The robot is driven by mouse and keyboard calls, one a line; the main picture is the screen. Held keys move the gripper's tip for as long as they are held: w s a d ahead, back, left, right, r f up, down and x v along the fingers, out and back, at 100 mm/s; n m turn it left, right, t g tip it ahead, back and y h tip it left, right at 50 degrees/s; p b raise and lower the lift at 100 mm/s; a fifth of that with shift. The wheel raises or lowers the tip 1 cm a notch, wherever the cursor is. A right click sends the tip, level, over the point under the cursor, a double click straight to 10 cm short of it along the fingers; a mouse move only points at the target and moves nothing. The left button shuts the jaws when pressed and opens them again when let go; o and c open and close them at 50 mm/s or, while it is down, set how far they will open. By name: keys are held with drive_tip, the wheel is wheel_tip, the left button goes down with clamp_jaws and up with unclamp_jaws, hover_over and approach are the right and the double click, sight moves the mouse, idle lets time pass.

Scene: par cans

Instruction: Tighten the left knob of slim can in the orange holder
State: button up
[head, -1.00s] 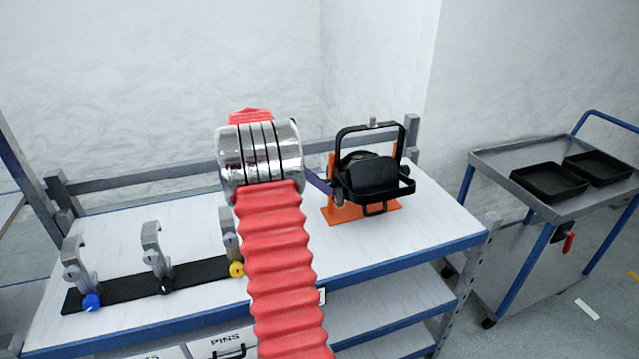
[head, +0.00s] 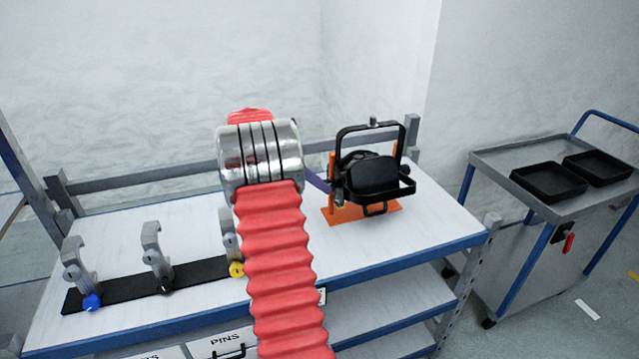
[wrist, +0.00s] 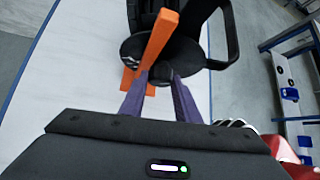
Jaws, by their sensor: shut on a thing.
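The black slim can (head: 372,178) with its yoke sits in the orange holder (head: 385,207) on the right part of the bench. In the wrist view the can's black body (wrist: 188,50) and an orange upright of the holder (wrist: 160,40) are ahead of my gripper. My gripper (wrist: 158,78) has purple fingers, which reach the can's left side and are shut on the small dark left knob (wrist: 160,73). The fingers mostly cover the knob. In the head view my gripper (head: 329,189) is partly hidden behind my arm.
Several grey clamps stand on a black strip (head: 200,272) at the bench's left, with blue, black and yellow knobs. A grey rail (head: 130,180) runs along the back. A cart (head: 525,160) with two black trays stands at right. The white bench top is clear in front of the holder.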

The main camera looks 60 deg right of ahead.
drive_tip(key=shift+r+h, duration=0.1)
drive_tip(key=shift+h, duration=0.2)
drive_tip(key=shift+s+a+f+m+t+h, duration=0.25)
drive_tip(key=shift+m+t+h, duration=1)
drive_tip(key=shift+h, duration=0.4)
drive_tip(key=shift+s+a+f+m+t+h, duration=0.25)
drive_tip(key=shift+m+t+h, duration=1)
drive_tip(key=shift+h, duration=0.45)
drive_tip(key=shift+s+a+f+m+t+h, duration=0.25)
drive_tip(key=shift+m+t+h, duration=0.85)
drive_tip(key=shift+m+h, duration=0.45)
drive_tip(key=shift+h, duration=0.4)
drive_tip(key=o, duration=1)
drive_tip(key=shift+d, duration=0.1)
drive_tip(key=shift+o, duration=0.2)
drive_tip(key=shift+w+r, duration=0.1)
